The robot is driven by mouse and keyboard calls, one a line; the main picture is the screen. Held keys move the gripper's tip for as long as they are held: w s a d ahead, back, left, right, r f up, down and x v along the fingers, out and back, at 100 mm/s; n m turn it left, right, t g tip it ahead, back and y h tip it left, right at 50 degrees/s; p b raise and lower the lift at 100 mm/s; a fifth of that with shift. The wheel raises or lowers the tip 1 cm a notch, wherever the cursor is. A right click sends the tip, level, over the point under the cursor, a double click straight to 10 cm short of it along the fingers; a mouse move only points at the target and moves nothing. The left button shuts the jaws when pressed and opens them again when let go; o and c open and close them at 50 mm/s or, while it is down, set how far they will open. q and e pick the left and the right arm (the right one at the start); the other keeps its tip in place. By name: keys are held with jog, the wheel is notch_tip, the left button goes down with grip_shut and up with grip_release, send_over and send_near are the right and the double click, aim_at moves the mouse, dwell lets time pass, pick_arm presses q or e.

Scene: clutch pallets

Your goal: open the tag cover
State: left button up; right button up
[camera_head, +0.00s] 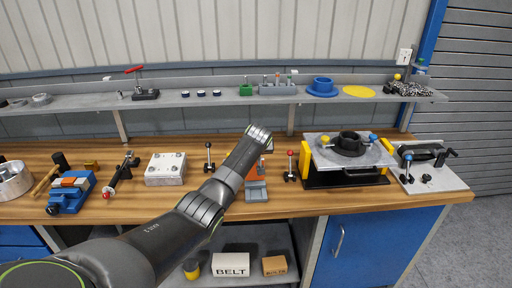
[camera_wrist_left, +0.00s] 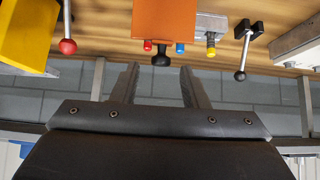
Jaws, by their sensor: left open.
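An orange panel (camera_wrist_left: 165,18), which looks like the tag cover, shows at the top of the left wrist view with a black knob (camera_wrist_left: 160,59) on its near edge. Small red and blue studs flank the knob. In the head view the orange part (camera_head: 252,174) is mostly hidden behind my left arm, above a grey base (camera_head: 256,192) on the bench. My left gripper (camera_wrist_left: 158,70) is open, with its two fingers on either side of the knob in that picture. I cannot tell whether they touch it. In the head view my left gripper (camera_head: 262,143) is over the orange part.
Red-knobbed (camera_head: 290,166) and black-knobbed (camera_head: 209,158) levers stand on either side. A yellow-sided fixture (camera_head: 307,160) with a metal plate is at the right. A metal block (camera_head: 166,168) and a blue vise (camera_head: 70,192) are at the left. A shelf (camera_head: 215,100) runs behind.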

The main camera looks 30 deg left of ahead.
pick_arm(q)
jog(key=b+v, duration=0.3)
jog(key=v, duration=1.4)
jog(key=shift+d, duration=0.15)
